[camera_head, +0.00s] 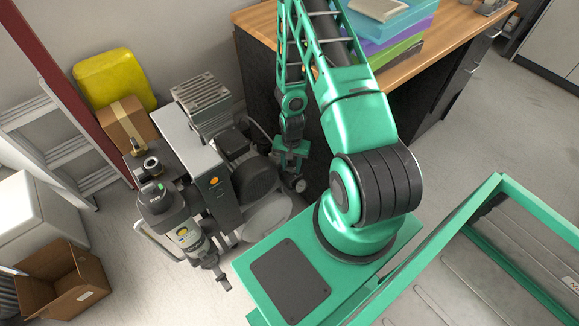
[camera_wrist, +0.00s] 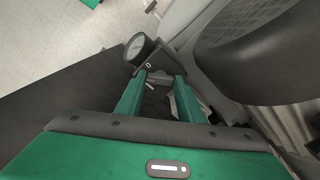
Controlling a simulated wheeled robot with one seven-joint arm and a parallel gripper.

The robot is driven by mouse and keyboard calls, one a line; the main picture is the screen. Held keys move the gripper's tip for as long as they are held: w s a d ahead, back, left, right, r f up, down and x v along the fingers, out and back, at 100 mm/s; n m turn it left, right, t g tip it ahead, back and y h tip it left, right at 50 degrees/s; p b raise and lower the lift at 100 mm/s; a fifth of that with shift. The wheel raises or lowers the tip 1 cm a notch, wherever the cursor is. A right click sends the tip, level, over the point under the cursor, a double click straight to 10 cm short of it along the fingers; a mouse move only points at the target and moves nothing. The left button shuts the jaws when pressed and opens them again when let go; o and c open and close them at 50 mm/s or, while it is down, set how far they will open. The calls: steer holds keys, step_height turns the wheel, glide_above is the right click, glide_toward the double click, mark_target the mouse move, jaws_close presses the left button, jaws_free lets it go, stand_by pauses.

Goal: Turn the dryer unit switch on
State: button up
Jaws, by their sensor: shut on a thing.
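A compressor assembly stands on the floor left of my arm, with a tall dark-panelled unit (camera_head: 222,190) in it that looks like the dryer unit. I cannot make out its switch. My gripper (camera_head: 292,160) is down at the assembly's right side, beside the dark cabinet. In the wrist view my gripper (camera_wrist: 161,77) has its two green fingers apart around a small grey part, shut on it. A round pressure gauge (camera_wrist: 138,47) sits just beyond the fingertips; it also shows in the head view (camera_head: 300,185). The held part is mostly hidden between the fingers.
A dark rounded housing (camera_wrist: 285,55) is close on the right in the wrist view. The wood-topped cabinet (camera_head: 455,35) stands close behind my arm. A ladder (camera_head: 60,140), cardboard box (camera_head: 128,124) and yellow container (camera_head: 113,80) are at left.

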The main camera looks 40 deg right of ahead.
mark_target(291, 168)
steer(key=n, duration=0.5)
steer(key=shift+w+n, duration=0.2)
steer(key=shift+n, duration=0.1)
steer(key=n, duration=0.5)
stand_by(0.5)
steer(key=o, duration=1.1)
steer(key=shift+s, duration=0.1)
steer(key=shift+c, duration=0.2)
step_height(291, 168, up, 11)
steer(key=shift+f, duration=0.15)
